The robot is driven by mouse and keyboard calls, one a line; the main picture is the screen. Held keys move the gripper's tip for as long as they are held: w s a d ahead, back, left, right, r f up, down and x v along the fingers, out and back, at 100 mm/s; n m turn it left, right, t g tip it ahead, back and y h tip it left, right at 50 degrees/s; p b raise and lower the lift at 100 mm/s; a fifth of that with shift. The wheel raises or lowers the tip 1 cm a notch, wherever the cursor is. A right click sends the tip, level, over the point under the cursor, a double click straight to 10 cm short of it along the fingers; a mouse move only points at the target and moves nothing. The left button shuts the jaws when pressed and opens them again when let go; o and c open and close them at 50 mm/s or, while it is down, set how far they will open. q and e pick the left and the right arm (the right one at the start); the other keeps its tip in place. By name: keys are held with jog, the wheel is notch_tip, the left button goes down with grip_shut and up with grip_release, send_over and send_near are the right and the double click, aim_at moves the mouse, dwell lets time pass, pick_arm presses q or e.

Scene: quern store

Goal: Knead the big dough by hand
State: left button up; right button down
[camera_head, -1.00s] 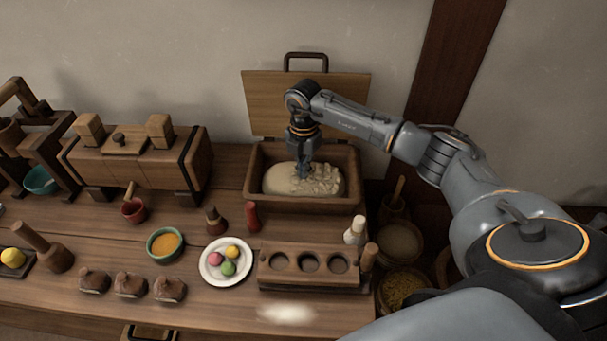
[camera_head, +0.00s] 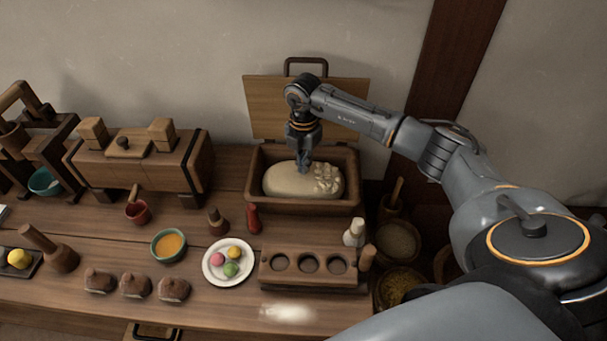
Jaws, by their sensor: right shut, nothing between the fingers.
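The big dough (camera_head: 288,181) is a pale oblong mass lying in an open wooden trough (camera_head: 304,206) at the back right of the table. Its left part is smooth and its right end is lumpy. My right gripper (camera_head: 304,168) points down over the middle of the dough, shut and empty. Its fingertips are at the dough's upper surface; I cannot tell whether they press into it. My left gripper is not in view.
The trough's lid (camera_head: 300,98) stands upright behind it. In front are a wooden block with round holes (camera_head: 312,278), a plate of coloured balls (camera_head: 229,279), a red bottle (camera_head: 254,220) and a white-topped shaker (camera_head: 354,232). Bowls of grain (camera_head: 398,240) stand to the right.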

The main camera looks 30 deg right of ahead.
jog(key=shift+r, duration=0.15)
notch_tip(320, 180, up, 6)
jog(key=p, duration=0.4)
jog(key=shift+p, duration=0.3)
